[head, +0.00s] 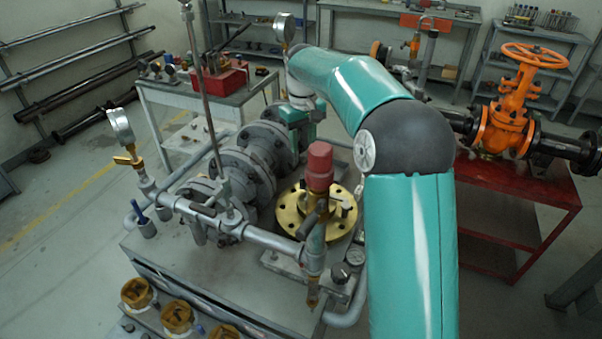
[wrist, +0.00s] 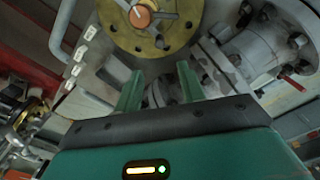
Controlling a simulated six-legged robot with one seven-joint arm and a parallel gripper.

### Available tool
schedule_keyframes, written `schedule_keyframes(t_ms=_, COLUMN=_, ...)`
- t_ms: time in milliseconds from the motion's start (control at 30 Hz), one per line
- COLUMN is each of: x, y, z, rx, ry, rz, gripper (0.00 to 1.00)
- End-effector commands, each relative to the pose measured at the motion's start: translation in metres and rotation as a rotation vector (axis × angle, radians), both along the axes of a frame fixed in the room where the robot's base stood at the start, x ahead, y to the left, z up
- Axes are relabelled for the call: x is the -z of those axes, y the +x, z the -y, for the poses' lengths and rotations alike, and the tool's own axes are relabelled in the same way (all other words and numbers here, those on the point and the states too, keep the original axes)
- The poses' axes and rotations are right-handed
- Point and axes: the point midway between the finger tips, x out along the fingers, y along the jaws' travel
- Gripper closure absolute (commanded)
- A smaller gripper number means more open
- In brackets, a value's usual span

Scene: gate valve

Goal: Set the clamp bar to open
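My gripper (wrist: 159,69) shows in the wrist view with its two green fingers spread apart. Nothing is clearly held between them; grey metal parts lie beyond the gap. In the head view, the green hand (head: 293,115) at the end of my arm is beside the grey flanged pipework (head: 250,160), and its fingertips cannot be made out. I cannot tell which part is the clamp bar. A brass flange (head: 287,216) with a red-capped fitting (head: 320,165) stands to the right of the pipework. The brass flange (wrist: 125,38) is beyond the fingertips in the wrist view.
A pressure gauge (head: 120,125) and a thin upright rod (head: 200,80) stand near the pipework. Several yellow-brown fittings (head: 137,293) line the front edge. An orange valve (head: 510,110) sits on a red table (head: 510,185) at right. Open floor (head: 50,270) is at left.

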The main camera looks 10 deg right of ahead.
Motion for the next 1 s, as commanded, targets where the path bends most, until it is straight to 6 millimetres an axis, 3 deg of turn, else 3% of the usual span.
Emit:
schedule_keyframes(t_ms=600, x=0.114, y=-0.001, z=0.000, rx=0.000, ry=0.000, rz=-0.005, gripper=0.60)
schedule_keyframes(t_ms=800, x=0.128, y=0.001, z=0.000, rx=0.000, ry=0.000, rz=-0.003, gripper=0.60)
schedule_keyframes(t_ms=1000, x=0.128, y=0.002, z=0.000, rx=0.000, ry=0.000, rz=-0.002, gripper=0.60)
